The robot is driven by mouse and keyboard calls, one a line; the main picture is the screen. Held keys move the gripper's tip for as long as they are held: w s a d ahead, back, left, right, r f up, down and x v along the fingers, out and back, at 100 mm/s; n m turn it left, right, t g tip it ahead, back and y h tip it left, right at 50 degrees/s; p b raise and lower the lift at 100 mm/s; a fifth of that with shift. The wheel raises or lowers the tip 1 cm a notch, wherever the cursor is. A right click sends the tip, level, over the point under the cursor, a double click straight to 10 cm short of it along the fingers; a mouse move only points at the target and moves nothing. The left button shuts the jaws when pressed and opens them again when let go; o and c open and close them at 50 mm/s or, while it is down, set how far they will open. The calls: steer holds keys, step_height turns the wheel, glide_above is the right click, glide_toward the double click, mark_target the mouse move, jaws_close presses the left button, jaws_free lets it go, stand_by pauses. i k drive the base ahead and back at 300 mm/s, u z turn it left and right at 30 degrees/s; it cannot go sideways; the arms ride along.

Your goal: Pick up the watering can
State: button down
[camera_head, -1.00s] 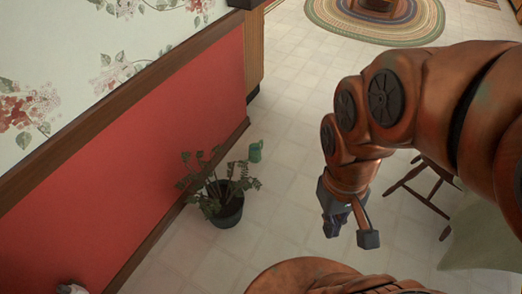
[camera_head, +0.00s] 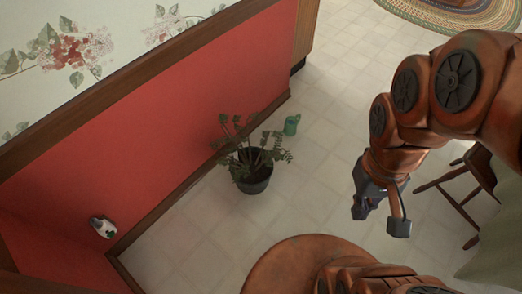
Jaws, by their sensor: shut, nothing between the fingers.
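A small green watering can (camera_head: 291,125) stands on the tiled floor, just behind and to the right of a potted plant. It is small in the view and its finer shape is hard to make out. My gripper (camera_head: 379,218) hangs over the floor at the right, pointing down. It is well apart from the can, to its right and lower in the picture. The gripper is shut and holds nothing.
The plant in its dark pot (camera_head: 254,172) stands near the red lower wall (camera_head: 150,140). A white and green item (camera_head: 103,228) is at the wall on the left. A wooden chair (camera_head: 455,195) stands at the right. Open tiled floor lies between plant and gripper.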

mark_target(289, 129)
steer(key=z, duration=0.8)
steer(key=i, duration=1.55)
steer(key=u, duration=2.55)
